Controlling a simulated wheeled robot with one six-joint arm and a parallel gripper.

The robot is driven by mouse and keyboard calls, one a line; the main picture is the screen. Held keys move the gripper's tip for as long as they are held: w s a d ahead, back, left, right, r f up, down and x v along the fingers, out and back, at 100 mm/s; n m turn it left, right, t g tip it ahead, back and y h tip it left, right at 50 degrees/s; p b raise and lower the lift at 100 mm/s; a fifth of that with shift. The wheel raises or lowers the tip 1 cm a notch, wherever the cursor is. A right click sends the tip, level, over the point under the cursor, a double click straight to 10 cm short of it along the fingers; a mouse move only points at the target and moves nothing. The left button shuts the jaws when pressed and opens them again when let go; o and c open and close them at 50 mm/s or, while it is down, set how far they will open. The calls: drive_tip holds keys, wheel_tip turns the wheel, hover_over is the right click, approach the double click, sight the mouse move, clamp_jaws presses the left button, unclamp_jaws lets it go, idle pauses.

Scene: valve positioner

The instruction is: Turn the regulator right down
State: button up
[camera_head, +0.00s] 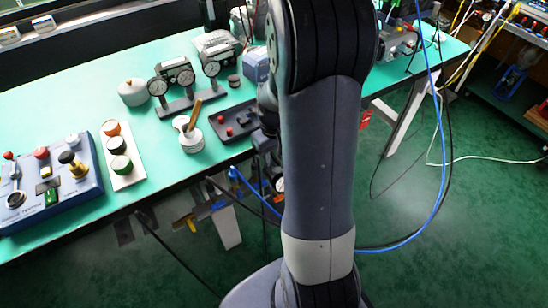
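A blue control box (40,200) stands at the left end of the green bench. On its right side is a brass fitting with a black knob (67,157), which looks like the regulator, though I cannot read its label or setting. The box also carries a red knob (41,153), another red-topped part on the left, a white-topped knob and a round dial at the front left. My arm fills the middle of the view, far right of the box. My gripper's fingers are hidden behind it.
A white strip with orange, black and green knobs (118,144) lies right of the box. A white pot with a wooden-handled tool (190,138), a lidded jar (132,92) and a dark tray with red knobs (232,122) share the bench (75,105). Cables hang below its front edge.

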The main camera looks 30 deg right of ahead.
drive_tip(key=shift+f, duration=0.4)
drive_tip(key=shift+c, duration=0.3)
clamp_jaws()
